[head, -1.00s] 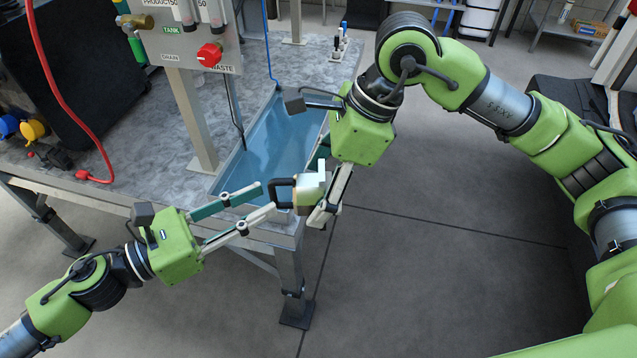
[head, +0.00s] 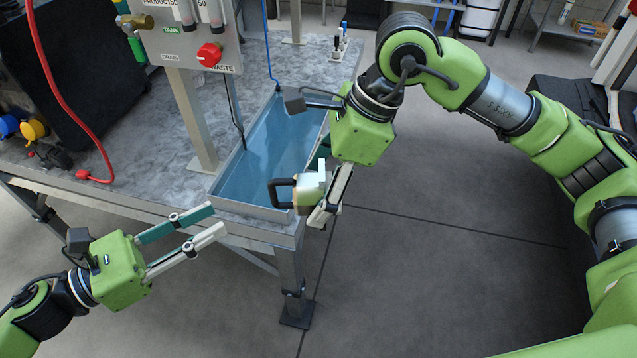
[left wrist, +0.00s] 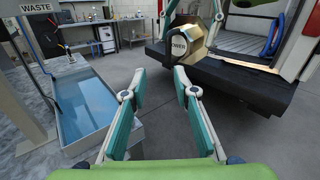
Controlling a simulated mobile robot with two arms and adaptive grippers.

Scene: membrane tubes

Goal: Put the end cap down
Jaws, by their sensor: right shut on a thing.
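The end cap (head: 308,191) is a tan and cream piece with a dark loop handle (head: 281,193) on its left side. My right gripper (head: 320,190) is shut on it and holds it in the air by the front right corner of the blue basin. In the left wrist view the end cap (left wrist: 181,45) shows as a tan block with a lettered pale face, between my right fingers. My left gripper (head: 218,221) is open and empty, lower left of the handle and apart from it. Its two fingers (left wrist: 158,82) also show spread in the left wrist view.
The blue basin (head: 266,150) is set in the grey speckled bench (head: 130,190). A control panel (head: 188,38) with a red knob (head: 209,54) stands on a post. A red hose (head: 62,95) lies at the left. Open floor (head: 430,270) lies right of the bench.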

